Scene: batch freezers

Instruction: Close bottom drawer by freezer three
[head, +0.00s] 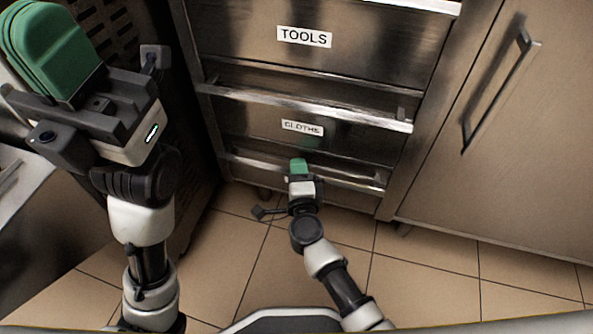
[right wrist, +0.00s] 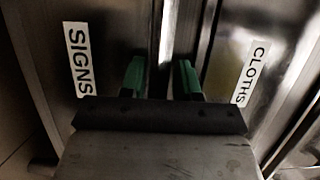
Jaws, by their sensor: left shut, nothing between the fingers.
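The steel drawer unit stands ahead, with a TOOLS drawer (head: 340,62) above a CLOTHS drawer (head: 350,137). The lowest rail (head: 355,180) runs below the CLOTHS front. In the right wrist view, turned sideways, a SIGNS front (right wrist: 104,55) lies left and the CLOTHS front (right wrist: 228,55) right, with a bright metal edge between them. My right gripper (head: 299,165) is at the lowest rail; its green fingers (right wrist: 160,80) are apart, facing that edge. Contact cannot be told. My left gripper (head: 45,45) is raised at upper left, shut and empty. The SIGNS label is hidden in the head view.
A dark machine with a slotted side (head: 118,35) stands left of the drawers. A cabinet door with a bar handle (head: 497,92) is at right. Tiled floor (head: 430,275) is clear in front of the cabinets.

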